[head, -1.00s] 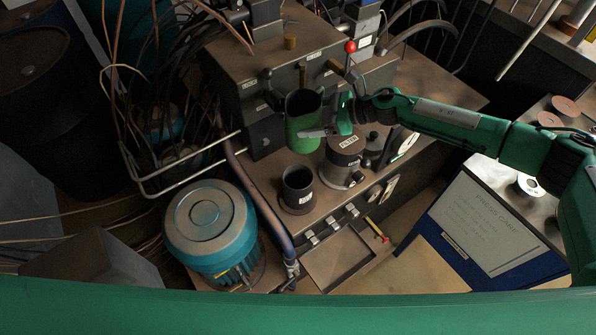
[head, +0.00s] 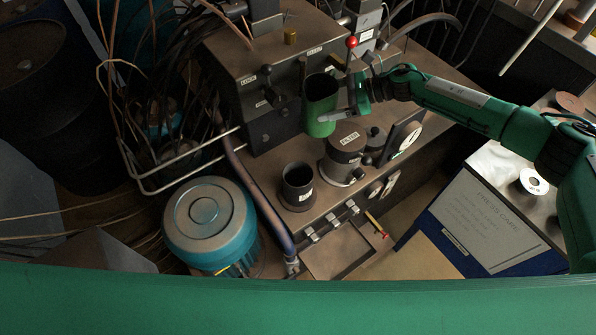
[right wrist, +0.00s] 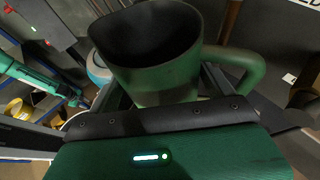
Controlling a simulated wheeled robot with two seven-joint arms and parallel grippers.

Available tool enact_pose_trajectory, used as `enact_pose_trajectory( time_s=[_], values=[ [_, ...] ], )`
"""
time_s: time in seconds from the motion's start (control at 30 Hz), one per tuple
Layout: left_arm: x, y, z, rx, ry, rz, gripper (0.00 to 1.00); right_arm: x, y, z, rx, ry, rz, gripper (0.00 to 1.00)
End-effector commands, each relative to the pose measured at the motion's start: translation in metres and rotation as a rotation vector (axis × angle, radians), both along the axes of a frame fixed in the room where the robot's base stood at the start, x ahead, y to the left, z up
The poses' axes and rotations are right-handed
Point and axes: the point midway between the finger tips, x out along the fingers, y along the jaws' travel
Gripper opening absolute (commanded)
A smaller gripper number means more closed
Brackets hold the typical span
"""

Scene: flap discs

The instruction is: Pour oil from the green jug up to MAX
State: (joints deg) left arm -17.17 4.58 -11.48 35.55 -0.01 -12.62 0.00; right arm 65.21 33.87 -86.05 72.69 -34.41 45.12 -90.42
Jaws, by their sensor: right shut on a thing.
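The green jug (head: 318,117) is upright or nearly so, in front of the dark machine block and behind the filter canister. In the right wrist view the jug (right wrist: 165,88) shows its wide mouth, dark inside, and its handle on the right; no oil level can be made out. My right gripper (head: 343,113) is shut on the jug and holds it from the right. An open black cup-like neck (head: 298,190) with a small label stands on the machine's ledge, lower left of the jug and apart from it. No MAX mark is readable. My left gripper is out of view.
The lidded canister labelled FILTER (head: 345,150) stands right of the neck, below the jug. A red-knobbed lever (head: 351,43) rises behind my gripper. A teal motor (head: 210,225) and a dark hose lie left of the neck. A blue-framed card (head: 487,225) is at right.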

Motion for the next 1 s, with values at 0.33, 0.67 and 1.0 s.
enact_pose_trajectory(
  time_s=[0.33,0.67,1.0],
  values=[
    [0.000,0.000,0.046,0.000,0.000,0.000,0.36,-0.009,0.003,0.019,-0.063,-0.144,-0.001,0.43],
    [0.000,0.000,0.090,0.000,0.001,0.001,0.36,-0.023,0.010,0.020,-0.150,-0.340,-0.003,0.43],
    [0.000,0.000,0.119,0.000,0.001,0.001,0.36,-0.036,0.016,0.014,-0.226,-0.511,-0.004,0.43]
  ],
)
